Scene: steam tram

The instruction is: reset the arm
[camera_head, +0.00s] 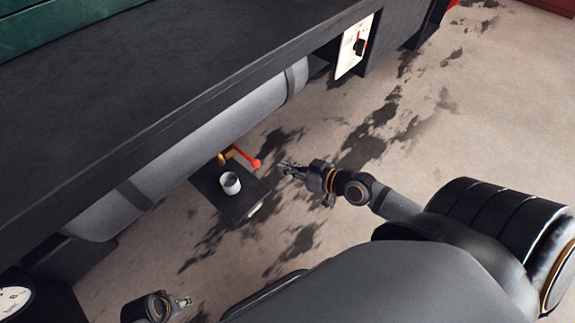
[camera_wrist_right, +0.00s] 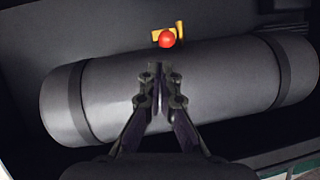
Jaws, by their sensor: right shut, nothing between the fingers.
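My right gripper (camera_head: 286,167) is shut and empty, held in free air to the right of the red-handled lever (camera_head: 248,160). In the right wrist view its fingers (camera_wrist_right: 156,78) are together in front of the grey tank. My left gripper (camera_head: 183,302) shows only in part at the bottom left of the head view, too small to tell whether its fingers are open. The lever's red ball end (camera_wrist_right: 167,38) and yellow brass valve (camera_wrist_right: 181,31) lie beyond the right fingertips in the wrist view, with a visible gap in the head view.
A white cup (camera_head: 230,183) stands on a dark ledge (camera_head: 240,207) under the grey tank (camera_head: 185,155). The tram's black side (camera_head: 150,85) runs above. A white switch panel (camera_head: 352,47) is at upper right. A gauge (camera_head: 14,299) is at lower left. Stained floor (camera_head: 480,110) is open at right.

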